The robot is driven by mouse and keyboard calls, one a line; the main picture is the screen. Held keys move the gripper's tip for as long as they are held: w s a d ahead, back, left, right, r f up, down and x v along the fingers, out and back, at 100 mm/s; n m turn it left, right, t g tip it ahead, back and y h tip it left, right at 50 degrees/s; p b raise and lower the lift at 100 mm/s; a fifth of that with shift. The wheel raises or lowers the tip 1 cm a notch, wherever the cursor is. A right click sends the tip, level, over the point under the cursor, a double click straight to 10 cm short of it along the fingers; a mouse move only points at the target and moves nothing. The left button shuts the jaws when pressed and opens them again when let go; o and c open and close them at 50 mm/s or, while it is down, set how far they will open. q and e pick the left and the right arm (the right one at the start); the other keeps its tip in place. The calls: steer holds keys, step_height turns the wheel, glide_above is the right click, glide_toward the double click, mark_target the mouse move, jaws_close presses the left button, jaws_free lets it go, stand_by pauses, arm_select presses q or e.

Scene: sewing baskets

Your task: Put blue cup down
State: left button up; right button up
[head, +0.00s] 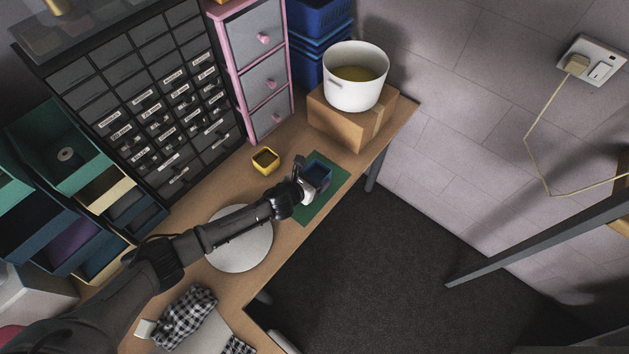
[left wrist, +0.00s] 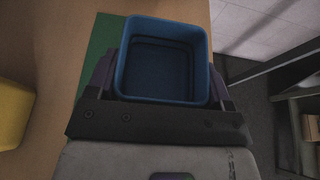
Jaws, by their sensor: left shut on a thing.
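The blue cup (head: 318,173) is a small square open container, over the green mat (head: 325,200) near the table's right edge in the head view. My left gripper (head: 304,184) is shut on the blue cup. In the left wrist view the cup (left wrist: 165,60) sits upright between the fingers and looks empty, with the green mat (left wrist: 97,58) partly showing beside it. I cannot tell whether the cup touches the mat. My right gripper is not in view.
A yellow cup (head: 265,161) stands on the wooden table left of the mat. A round white disc (head: 238,240) lies under my left arm. A cardboard box (head: 345,122) with a white pot (head: 355,78) stands behind. The table edge is close on the right.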

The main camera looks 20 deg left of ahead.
arm_select(q)
steer(key=shift+f, duration=1.1)
steer(key=shift+f, duration=0.15)
steer(key=o, duration=0.9)
steer(key=shift+o, duration=0.2)
steer(key=shift+r, duration=0.25)
steer(key=p+v, duration=0.1)
steer(key=v, duration=1)
steer(key=shift+s, duration=0.1)
steer(key=shift+s+a+r, duration=0.1)
steer(key=shift+s, duration=0.2)
